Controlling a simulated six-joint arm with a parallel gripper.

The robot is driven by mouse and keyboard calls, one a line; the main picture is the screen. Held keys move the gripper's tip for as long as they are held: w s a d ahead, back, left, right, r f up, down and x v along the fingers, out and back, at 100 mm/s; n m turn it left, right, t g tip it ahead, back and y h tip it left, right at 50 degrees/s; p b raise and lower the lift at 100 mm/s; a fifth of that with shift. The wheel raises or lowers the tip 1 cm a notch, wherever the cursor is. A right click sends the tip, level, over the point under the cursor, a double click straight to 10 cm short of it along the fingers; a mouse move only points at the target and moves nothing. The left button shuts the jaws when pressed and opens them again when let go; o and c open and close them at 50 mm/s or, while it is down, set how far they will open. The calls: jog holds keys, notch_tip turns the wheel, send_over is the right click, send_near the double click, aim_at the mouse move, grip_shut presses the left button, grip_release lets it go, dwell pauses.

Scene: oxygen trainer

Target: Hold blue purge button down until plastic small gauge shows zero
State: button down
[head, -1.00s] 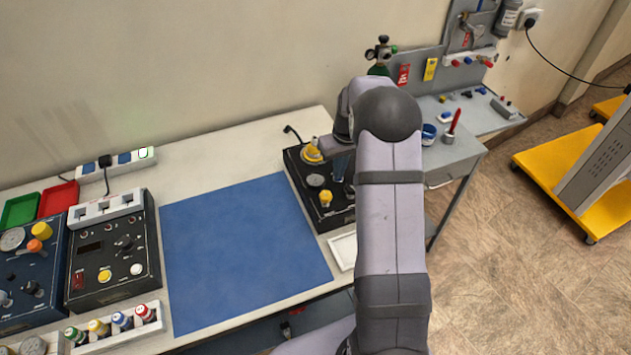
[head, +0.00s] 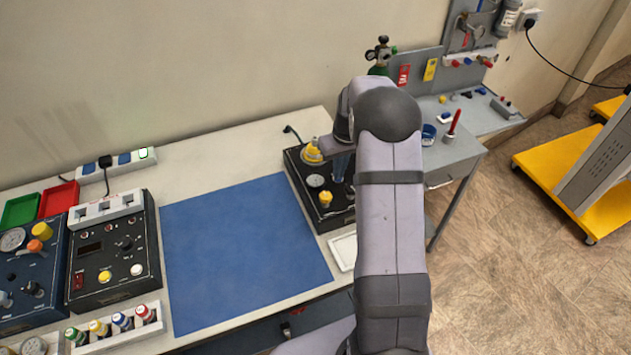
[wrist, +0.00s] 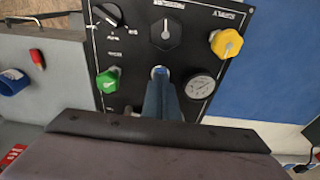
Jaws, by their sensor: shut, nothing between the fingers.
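The black trainer panel (head: 300,183) lies at the back right of the bench. In the wrist view the blue purge button (wrist: 159,71) shows just beyond my gripper (wrist: 158,82). My gripper is shut with nothing in it, and its fingers point down at the button and partly cover it. I cannot tell whether they touch or press it. The small gauge (wrist: 200,86) sits right of the fingers; it also shows in the head view (head: 316,181). Its needle is too small to read. In the head view my gripper (head: 341,170) hides the button.
On the panel, a green knob (wrist: 107,80) is left of the fingers, a black knob (wrist: 166,33) beyond them and a yellow knob (wrist: 227,43) at upper right. A blue mat (head: 240,250) lies beside the panel, clear. A white tray (head: 337,266) is in front.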

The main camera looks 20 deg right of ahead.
notch_tip(320, 180, up, 7)
jog(key=p, duration=0.5)
dwell(0.3)
jog(key=shift+f, duration=0.1)
jog(key=s+a+r, duration=0.4)
jog(key=s+a, duration=0.7)
jog(key=s+a+g, duration=0.1)
jog(key=s+a, duration=0.2)
jog(key=s, duration=0.5)
jog(key=s+a+f+b, duration=0.1)
jog(key=s+a, duration=0.2)
jog(key=s, duration=0.5)
jog(key=shift+s+f+g+b, duration=0.2)
jog(key=shift+f+g+b, duration=0.1)
jog(key=shift+g, duration=0.1)
dwell(0.3)
